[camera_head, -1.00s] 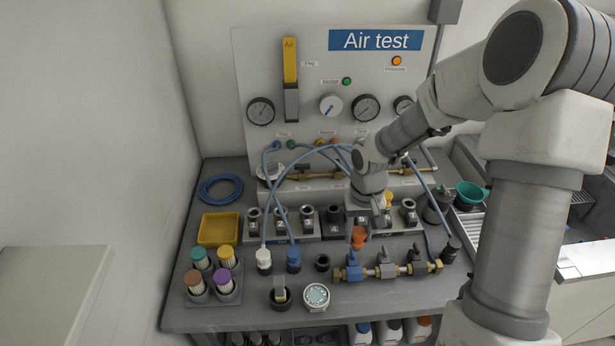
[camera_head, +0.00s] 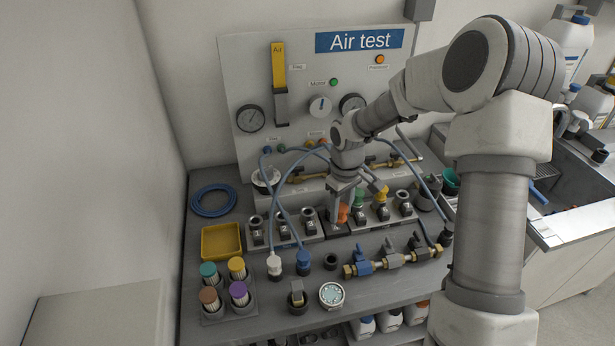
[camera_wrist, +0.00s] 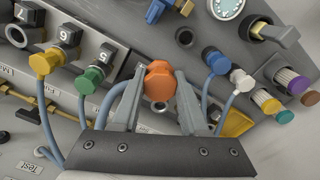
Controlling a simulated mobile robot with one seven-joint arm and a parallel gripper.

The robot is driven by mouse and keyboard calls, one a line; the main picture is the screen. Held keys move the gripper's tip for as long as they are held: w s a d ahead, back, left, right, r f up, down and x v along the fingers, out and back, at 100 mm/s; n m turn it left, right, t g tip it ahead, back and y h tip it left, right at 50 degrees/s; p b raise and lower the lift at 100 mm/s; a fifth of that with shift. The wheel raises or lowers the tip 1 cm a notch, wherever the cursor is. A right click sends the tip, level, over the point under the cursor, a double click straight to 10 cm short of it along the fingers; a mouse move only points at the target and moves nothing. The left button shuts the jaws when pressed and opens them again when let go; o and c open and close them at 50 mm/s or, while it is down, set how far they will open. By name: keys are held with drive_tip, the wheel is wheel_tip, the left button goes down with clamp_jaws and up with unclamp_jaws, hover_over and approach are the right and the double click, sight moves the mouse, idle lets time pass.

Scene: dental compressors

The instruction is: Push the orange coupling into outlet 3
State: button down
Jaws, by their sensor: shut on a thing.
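The orange coupling (camera_wrist: 158,82) is gripped between the two fingers of my gripper (camera_wrist: 158,92) in the wrist view. In the head view my gripper (camera_head: 342,208) points down and the orange coupling (camera_head: 343,214) shows at its fingertips. It is over or at the dark middle outlet block (camera_head: 339,231), between the left and right outlet rows. My gripper and the coupling hide that block's outlet, so I cannot tell whether the coupling touches it or is seated. The number of that outlet is not readable.
A green coupling (camera_head: 358,198) and a yellow coupling (camera_head: 382,195) stand close to the right. White (camera_head: 274,264) and blue (camera_head: 304,260) couplings with hoses stand in front. A brass valve manifold (camera_head: 392,259) lies at the front right. Blue hoses arch left of my gripper.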

drive_tip(key=w+a+r+n+p, duration=0.25)
drive_tip(key=w+a+n, duration=0.55)
drive_tip(key=n, duration=0.5)
drive_tip(key=shift+w+f+b, duration=0.2)
drive_tip(key=shift+f+b, duration=1.4)
drive_tip(key=shift+f, duration=1.35)
drive_tip(key=shift+f+b, duration=0.85)
drive_tip(key=shift+f, duration=0.55)
drive_tip(key=shift+c, duration=1.8)
unclamp_jaws()
wheel_tip(320, 180, up, 18)
drive_tip(key=shift+f, duration=0.2)
